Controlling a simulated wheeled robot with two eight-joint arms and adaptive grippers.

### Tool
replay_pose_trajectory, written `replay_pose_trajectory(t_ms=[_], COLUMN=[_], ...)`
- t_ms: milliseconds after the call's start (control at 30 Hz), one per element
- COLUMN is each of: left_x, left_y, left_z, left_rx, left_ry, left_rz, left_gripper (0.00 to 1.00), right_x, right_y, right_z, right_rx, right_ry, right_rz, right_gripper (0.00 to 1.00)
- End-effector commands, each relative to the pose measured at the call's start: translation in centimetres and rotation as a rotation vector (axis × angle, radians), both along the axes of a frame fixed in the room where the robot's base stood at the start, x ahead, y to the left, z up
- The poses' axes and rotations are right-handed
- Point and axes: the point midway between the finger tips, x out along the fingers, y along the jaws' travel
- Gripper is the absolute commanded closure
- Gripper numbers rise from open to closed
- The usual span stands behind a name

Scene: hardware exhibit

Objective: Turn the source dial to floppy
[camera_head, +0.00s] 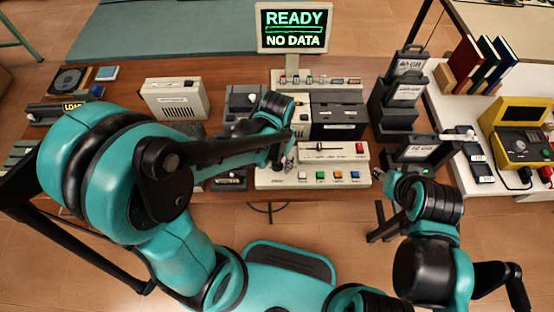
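A cream control console (264,180) stands at the table's front edge, with a slider, a red button and a row of small coloured buttons. No source dial or floppy marking can be made out; the console's left part is partly covered by my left gripper. My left gripper (286,163) reaches in from the left and points down over that left part. Its fingers are small and dark, so whether they touch anything or are open cannot be told. My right gripper (391,177) is beside the console's right end; its finger state is unclear.
A monitor (294,27) at the back reads "READY" and "NO DATA". Dark drive units (338,115) stand behind the console. A stack of dark cartridges (398,95) stands to the right. A beige box (175,98) and a yellow device (522,135) stand farther out.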

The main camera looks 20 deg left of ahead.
Motion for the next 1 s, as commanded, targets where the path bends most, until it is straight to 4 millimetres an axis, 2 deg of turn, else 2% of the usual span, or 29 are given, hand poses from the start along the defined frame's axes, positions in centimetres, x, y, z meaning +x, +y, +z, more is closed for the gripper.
replay_pose_trajectory(t_ms=[167,267,700,833,1000], left_x=[0.0,0.0,0.0,0.0,0.0], left_y=[0.0,0.0,0.0,0.0,0.0], left_z=[0.7,1.9,10.2,11.5,12.0], left_rx=[0.0,0.0,0.0,0.0,0.0], left_ry=[0.0,0.0,0.0,0.0,0.0], left_rz=[0.0,0.0,0.0,0.0,0.0], left_gripper=[0.48,0.48,0.48,0.48,0.48], right_x=[0.0,0.0,0.0,0.0,0.0], right_y=[0.0,0.0,0.0,0.0,0.0], right_z=[0.0,0.0,0.0,0.0,0.0], right_rx=[0.0,0.0,0.0,0.0,0.0], right_ry=[0.0,0.0,0.0,0.0,0.0], right_rz=[0.0,0.0,0.0,0.0,0.0], right_gripper=[0.6,0.6,0.6,0.6,0.6])
